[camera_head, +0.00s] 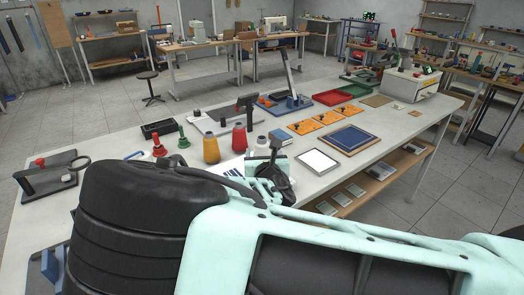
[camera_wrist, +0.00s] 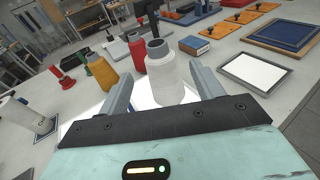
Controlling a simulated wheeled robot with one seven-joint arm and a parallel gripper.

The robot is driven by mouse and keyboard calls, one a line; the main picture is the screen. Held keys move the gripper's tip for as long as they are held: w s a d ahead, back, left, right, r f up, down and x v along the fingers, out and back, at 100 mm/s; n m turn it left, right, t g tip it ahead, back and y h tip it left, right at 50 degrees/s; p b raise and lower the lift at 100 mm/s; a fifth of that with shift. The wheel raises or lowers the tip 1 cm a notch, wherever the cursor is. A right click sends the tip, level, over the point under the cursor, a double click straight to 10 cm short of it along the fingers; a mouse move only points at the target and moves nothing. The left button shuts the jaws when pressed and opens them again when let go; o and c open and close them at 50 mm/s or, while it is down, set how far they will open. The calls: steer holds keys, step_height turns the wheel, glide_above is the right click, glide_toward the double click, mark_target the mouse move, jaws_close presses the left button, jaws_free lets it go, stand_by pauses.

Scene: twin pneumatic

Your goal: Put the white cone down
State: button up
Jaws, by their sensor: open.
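The white cone (camera_wrist: 168,78), a thread cone with a grey top, stands upright between the two fingers of my gripper (camera_wrist: 160,77) in the wrist view. The fingers are spread, with a gap visible on the left; contact on the right is hard to judge. Its base appears to rest on a white sheet (camera_wrist: 143,99), though the lower edge is partly hidden. In the head view my gripper (camera_head: 266,166) is over the table, and the white cone (camera_head: 262,142) shows only in part behind it.
A yellow cone (camera_head: 211,149) and a red cone (camera_head: 239,139) stand close by on the left. A small blue box (camera_head: 279,137) is just behind on the right. A white-faced panel (camera_head: 318,161) and a blue tray (camera_head: 350,140) lie right on the table (camera_head: 400,124).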

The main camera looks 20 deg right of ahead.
steer(key=s+f+m+g, duration=0.1)
steer(key=s+f+m, duration=0.1)
steer(key=s, duration=0.1)
steer(key=s+d+f+m+g, duration=0.1)
steer(key=s+f+m+g, duration=0.1)
steer(key=s, duration=0.1)
steer(key=s+f+m+g, duration=0.1)
steer(key=s+f+m, duration=0.1)
steer(key=s, duration=0.2)
steer(key=shift+d+f+g+h+b, duration=0.2)
steer(key=shift+g+h+b, duration=0.1)
steer(key=shift+g+b, duration=0.1)
steer(key=s+a+f+m+g+y, duration=0.1)
steer(key=s+a+m+g+y, duration=0.2)
steer(key=s+m, duration=0.35)
steer(key=s+a+m+g+y, duration=0.1)
steer(key=s+a+m+g, duration=0.35)
steer(key=s, duration=0.25)
steer(key=s+d+r+m+g, duration=0.1)
steer(key=s+r+m+g, duration=0.2)
steer(key=s+r+m, duration=0.5)
steer(key=s+r, duration=0.5)
steer(key=r, duration=0.2)
steer(key=shift+s+r+m+y, duration=0.2)
steer(key=shift+m+y, duration=0.1)
steer(key=shift+m, duration=0.1)
steer(key=shift+w+g, duration=0.1)
steer(key=shift+g, duration=0.15)
